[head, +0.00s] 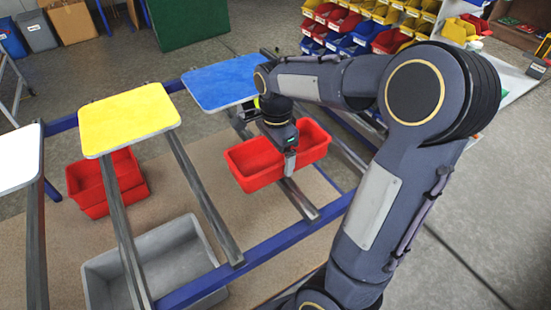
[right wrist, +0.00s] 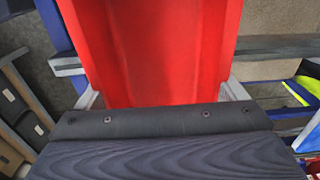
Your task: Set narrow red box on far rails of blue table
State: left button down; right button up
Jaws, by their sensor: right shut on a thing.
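The narrow red box (head: 255,172) is long, open-topped and looks empty. My right gripper (head: 290,163) is shut on its near wall. The box is above the grey metal rails (head: 298,200) in front of the blue table top (head: 222,82); I cannot tell whether it touches them. In the right wrist view the red box (right wrist: 155,50) fills the upper middle, and the grip point is hidden behind the dark gripper body. A second rail (head: 345,152) runs to the right of the box. My left gripper is not in view.
A yellow table top (head: 130,118) and a white one (head: 18,155) stand to the left. Stacked red boxes (head: 105,182) and a grey bin (head: 160,265) are lower down. A blue crossbar (head: 280,240) runs along the front. Bin shelves (head: 370,30) stand behind.

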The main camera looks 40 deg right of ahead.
aim_at(276, 162)
jog(key=shift+f, duration=1.3)
jog(key=shift+f, duration=0.1)
jog(key=o, duration=0.7)
jog(key=shift+o, duration=0.2)
notch_tip(276, 162, up, 12)
jog(key=s+a+f+n+t+y, duration=0.2)
jog(key=s+a+f+n, duration=0.1)
jog(key=s+a+n, duration=0.3)
jog(key=s+a+f+n+t+y, duration=0.1)
jog(key=s+a+f+n+t, duration=0.2)
jog(key=s+a+n, duration=0.4)
jog(key=shift+s+f+n+t+y, duration=0.15)
jog(key=shift+s+n+t+y, duration=0.2)
jog(key=shift+s+n, duration=1.45)
jog(key=shift+w+n, duration=0.5)
jog(key=shift+w, duration=0.05)
